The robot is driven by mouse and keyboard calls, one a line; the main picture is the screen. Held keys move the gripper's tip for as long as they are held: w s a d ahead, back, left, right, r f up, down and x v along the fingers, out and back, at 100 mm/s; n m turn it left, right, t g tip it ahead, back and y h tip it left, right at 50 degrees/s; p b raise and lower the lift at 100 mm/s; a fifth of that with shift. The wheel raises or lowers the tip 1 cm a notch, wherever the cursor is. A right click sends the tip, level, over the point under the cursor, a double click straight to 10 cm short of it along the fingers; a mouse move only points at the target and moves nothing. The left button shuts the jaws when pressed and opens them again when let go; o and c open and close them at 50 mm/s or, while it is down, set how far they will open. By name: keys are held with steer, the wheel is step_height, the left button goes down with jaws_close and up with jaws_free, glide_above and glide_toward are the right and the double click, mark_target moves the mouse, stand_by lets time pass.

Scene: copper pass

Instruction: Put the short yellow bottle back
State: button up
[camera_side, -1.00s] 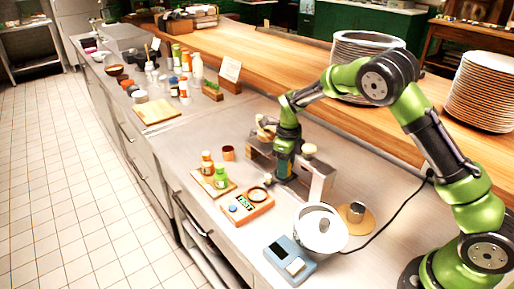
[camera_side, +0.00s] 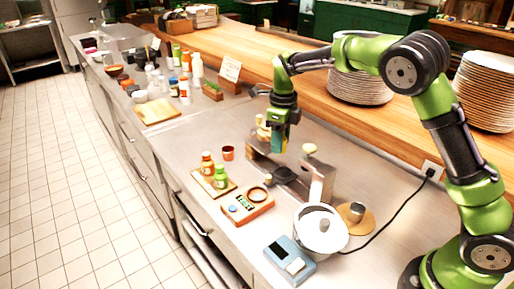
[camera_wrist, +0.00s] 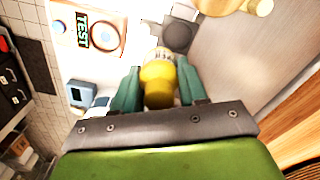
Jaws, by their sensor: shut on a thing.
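My gripper (camera_wrist: 155,88) is shut on a short yellow bottle (camera_wrist: 159,84), whose rounded yellow end faces the wrist camera between the two teal fingers. In the side view my gripper (camera_side: 279,144) is raised above the back part of the metal stand (camera_side: 318,182). The bottle is mostly hidden by the fingers there. A wooden board (camera_side: 227,190) at the counter's front carries an orange bottle (camera_side: 207,165) and a green bottle (camera_side: 220,179), both upright. My gripper is behind and to the right of this board.
An orange tester (camera_side: 247,207) marked TEST lies beside the board. A small red-brown cup (camera_side: 228,153) stands behind the board. A white pot (camera_side: 321,232) and a blue scale (camera_side: 289,263) stand at the front right. Plate stacks (camera_side: 488,92) stand on the wooden ledge.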

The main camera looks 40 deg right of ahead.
steer(key=s+a+n, duration=0.1)
steer(key=a, duration=0.2)
steer(key=s+a+n, duration=0.2)
steer(key=a, duration=0.2)
steer(key=s+a+n, duration=0.2)
steer(key=a, duration=0.1)
steer(key=shift+s+a, duration=0.1)
steer(key=shift+a, duration=0.3)
steer(key=s+a+f+n, duration=0.1)
steer(key=s+a+n, duration=0.4)
steer(key=n, duration=0.1)
steer(key=shift+n, duration=0.9)
steer(key=f, duration=1.1)
steer(key=shift+s+a, duration=0.15)
steer(key=shift+s, duration=0.2)
steer(key=o, duration=0.9)
steer(key=shift+f, duration=0.1)
